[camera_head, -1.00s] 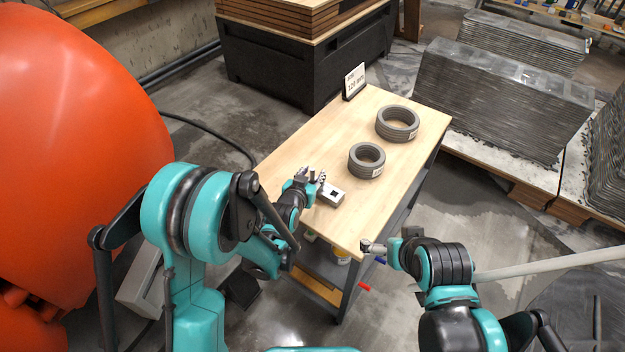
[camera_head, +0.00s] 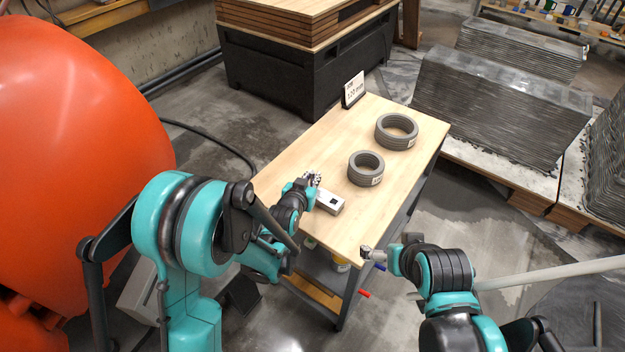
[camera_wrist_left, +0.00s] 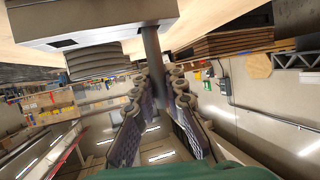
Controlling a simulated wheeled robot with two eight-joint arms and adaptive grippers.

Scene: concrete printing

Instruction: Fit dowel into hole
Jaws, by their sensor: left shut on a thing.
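A light grey block (camera_head: 332,204) with a dark square opening lies on the wooden table (camera_head: 296,162). It also fills the top of the left wrist view (camera_wrist_left: 110,22). My left gripper (camera_head: 312,179) is at the block's far left end. In the left wrist view its fingers (camera_wrist_left: 156,105) are shut on a slim grey dowel (camera_wrist_left: 152,48). The dowel's far end meets the block's edge in that view; I cannot tell if it is in a hole. My right gripper (camera_head: 367,253) is off the table's near right edge, apart from the block; its jaws are too small to read.
Two grey ribbed rings, a small one (camera_head: 366,169) and a larger one (camera_head: 396,132), lie farther back on the table. A sign (camera_head: 354,90) stands at the far edge. An orange rounded body (camera_head: 70,130) is at left. The table between block and rings is clear.

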